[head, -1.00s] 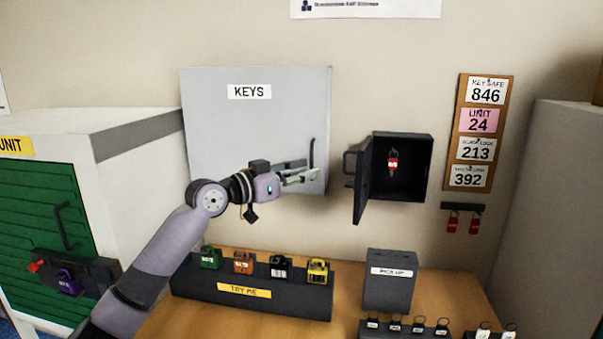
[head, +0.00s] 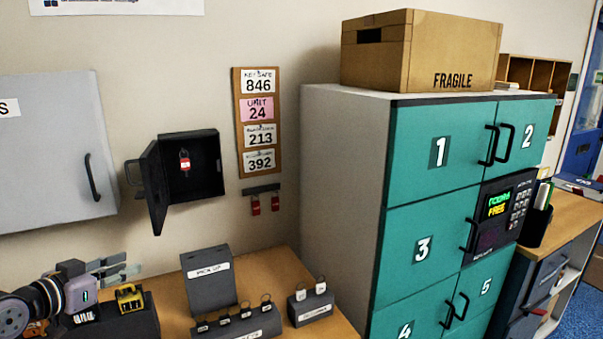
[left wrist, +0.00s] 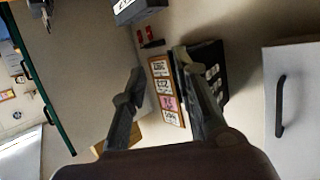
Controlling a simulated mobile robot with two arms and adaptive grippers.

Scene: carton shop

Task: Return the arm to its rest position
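My left gripper (head: 113,269) shows at the lower left of the head view, empty. Its two fingers stand apart, and in the left wrist view the open fingers (left wrist: 158,88) have nothing between them but the background. In the head view it appears just above the yellow padlock (head: 130,300) on the dark padlock stand (head: 140,322); I cannot tell the exact gap. My left arm's wrist and forearm are at the lower left corner, partly cut off. My right gripper is in neither view.
The grey key cabinet (head: 50,150) is shut. The black key safe (head: 208,165) hangs open with a red tag (head: 184,162) inside. The pick-up box (head: 210,292) and small key stands sit on the wooden table (head: 283,268). Teal lockers (head: 440,205) bear a cardboard box (head: 420,50).

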